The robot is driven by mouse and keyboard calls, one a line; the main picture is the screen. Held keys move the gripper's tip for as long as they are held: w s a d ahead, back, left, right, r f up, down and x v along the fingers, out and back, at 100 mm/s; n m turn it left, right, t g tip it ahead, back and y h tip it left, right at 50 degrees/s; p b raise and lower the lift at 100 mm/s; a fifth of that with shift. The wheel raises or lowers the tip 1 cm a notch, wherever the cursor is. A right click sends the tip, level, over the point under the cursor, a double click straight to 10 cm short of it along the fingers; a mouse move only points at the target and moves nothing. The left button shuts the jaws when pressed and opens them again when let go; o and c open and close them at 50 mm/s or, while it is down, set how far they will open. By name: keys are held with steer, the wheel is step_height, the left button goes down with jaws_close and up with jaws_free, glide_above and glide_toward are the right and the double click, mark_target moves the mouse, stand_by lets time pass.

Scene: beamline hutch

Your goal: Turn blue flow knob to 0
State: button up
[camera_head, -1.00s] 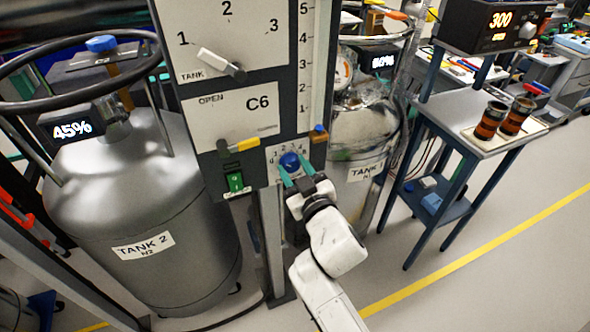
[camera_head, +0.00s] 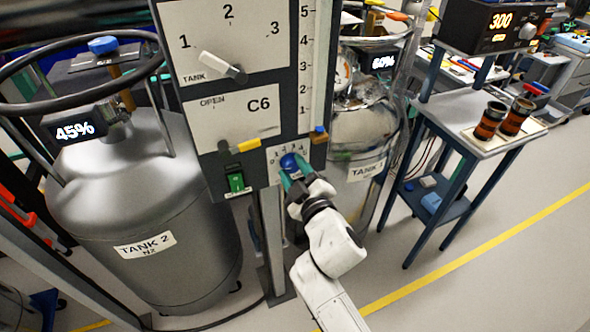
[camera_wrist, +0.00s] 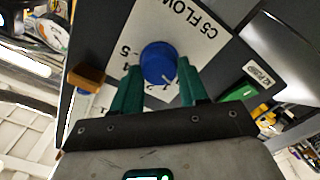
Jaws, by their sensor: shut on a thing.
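The blue flow knob (camera_head: 288,161) sits on a small white numbered plate low on the grey panel (camera_head: 262,181). The wrist view shows the knob (camera_wrist: 158,60) face-on, on a white plate (camera_wrist: 192,48) marked "C5 FLOW" with numbers around it. A small pale mark shows on the knob's edge nearest my gripper; I cannot tell which number it points at. My gripper (camera_head: 294,176) reaches the knob from below right, its green fingers shut on it from both sides. The fingers and knob hide part of the scale, and I cannot make out a 0.
Steel tanks stand left (camera_head: 140,190) and behind right (camera_head: 366,130). Open floor lies right, before the blue cart (camera_head: 466,160).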

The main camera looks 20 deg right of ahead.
steer(key=shift+n, duration=0.3)
steer(key=o, duration=1.1)
steer(key=shift+c, duration=0.2)
steer(key=s+b, duration=0.1)
steer(key=s, duration=1)
steer(key=shift+f, duration=0.1)
